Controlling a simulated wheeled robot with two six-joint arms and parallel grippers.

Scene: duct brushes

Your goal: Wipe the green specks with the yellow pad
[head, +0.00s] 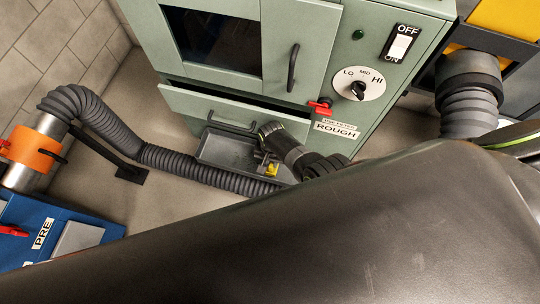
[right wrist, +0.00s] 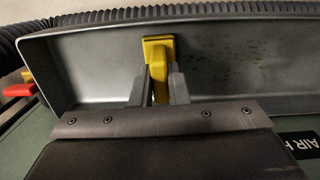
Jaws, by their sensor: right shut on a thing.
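The yellow pad (right wrist: 159,65) is between the two fingers of my right gripper (right wrist: 160,92), which is shut on it. The pad is over the grey drawer tray (right wrist: 95,65); I cannot tell if it touches the tray. The green specks (right wrist: 250,65) lie on the tray to the right of the pad in the right wrist view. In the head view my right gripper (head: 268,165) is at the right part of the open tray (head: 222,152), with a bit of the yellow pad (head: 272,170) showing. The specks cannot be made out there. My left gripper is not in view.
The green cabinet (head: 225,103) with knob and switch stands behind the tray. A ribbed grey hose (head: 190,168) runs along the tray's front to an orange-banded metal pipe (head: 35,150). A blue unit (head: 55,225) is at lower left.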

